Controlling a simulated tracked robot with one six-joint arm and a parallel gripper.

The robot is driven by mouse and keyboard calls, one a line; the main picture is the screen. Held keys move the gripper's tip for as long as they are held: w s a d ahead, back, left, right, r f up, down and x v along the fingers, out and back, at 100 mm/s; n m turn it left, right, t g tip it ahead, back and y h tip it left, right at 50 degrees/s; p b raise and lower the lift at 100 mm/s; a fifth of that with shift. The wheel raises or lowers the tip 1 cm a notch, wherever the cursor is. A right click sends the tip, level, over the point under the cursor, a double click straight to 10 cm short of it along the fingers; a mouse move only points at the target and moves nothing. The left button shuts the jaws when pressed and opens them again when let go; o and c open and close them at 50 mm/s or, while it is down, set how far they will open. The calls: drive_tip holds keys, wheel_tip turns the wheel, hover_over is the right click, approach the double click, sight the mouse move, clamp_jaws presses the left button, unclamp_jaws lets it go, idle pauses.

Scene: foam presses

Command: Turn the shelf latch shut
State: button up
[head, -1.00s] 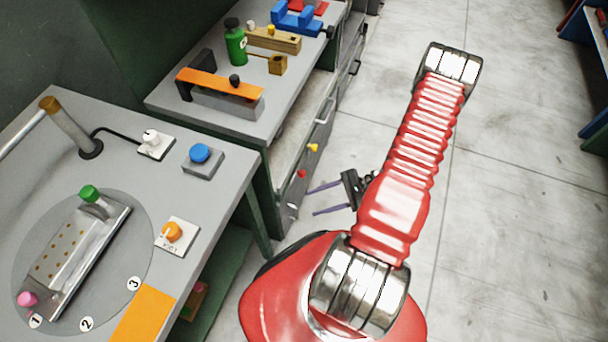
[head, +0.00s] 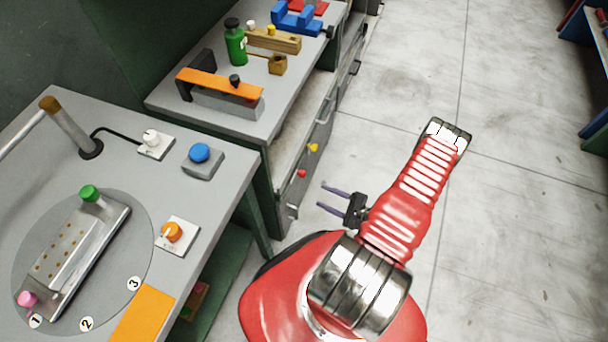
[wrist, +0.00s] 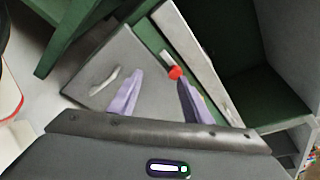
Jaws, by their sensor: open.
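A small latch with a red knob (wrist: 175,72) and a pale metal bar sits on the green frame beside a grey panel with a handle (wrist: 103,80). The red knob also shows in the head view (head: 301,173) on the front of the cabinet under the back bench. My gripper (head: 321,196) is open and empty, its purple fingers pointing at the cabinet front from the right. In the wrist view my gripper (wrist: 160,79) has the red knob just beyond its right fingertip. They look apart, but the gap in depth is unclear.
A yellow knob (head: 313,148) sits farther along the cabinet front. A drawer handle (head: 324,111) juts out there. The near bench (head: 222,215) with its turntable stands left of my arm. An open green shelf space (wrist: 245,60) lies right of the latch.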

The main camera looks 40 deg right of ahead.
sight(305, 175)
drive_tip(key=d, duration=0.1)
drive_tip(key=d+n+h, duration=0.1)
drive_tip(key=w+d, duration=0.1)
drive_tip(key=shift+w+d+r+t, duration=0.1)
drive_tip(key=shift+r+t, duration=0.25)
drive_tip(key=shift+t, duration=0.05)
drive_tip(key=shift+w, duration=0.1)
drive_tip(key=shift+x, duration=6.85)
drive_tip(key=shift+d, duration=0.15)
drive_tip(key=shift+c, duration=0.6)
drive_tip(key=shift+f, duration=0.1)
drive_tip(key=c, duration=0.9)
drive_tip(key=shift+c, duration=0.2)
